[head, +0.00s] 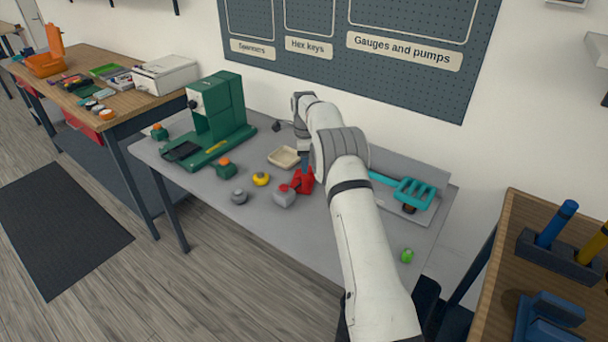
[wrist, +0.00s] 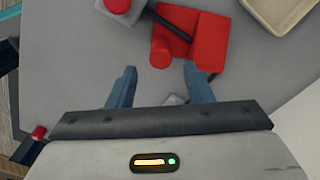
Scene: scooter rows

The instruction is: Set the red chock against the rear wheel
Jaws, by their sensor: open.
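The red chock (head: 303,181) lies on the grey table, partly behind my arm. In the wrist view the red chock (wrist: 208,38) is a red block with a round red knob, just beyond my fingertips. My gripper (wrist: 159,74) is open and empty, its two blue fingers apart with the knob beyond the gap. In the head view a blue finger (head: 305,161) shows right by the chock. A teal slatted frame (head: 404,190) lies right of my arm, with a small dark round part (head: 409,209) below it; I cannot tell whether this is the rear wheel.
A grey block with a red knob (head: 284,197) stands close left of the chock. A beige tray (head: 284,157) lies behind it. A yellow knob (head: 261,179), a grey knob (head: 239,197) and a green machine (head: 215,115) stand left. A green object (head: 407,256) lies at front right.

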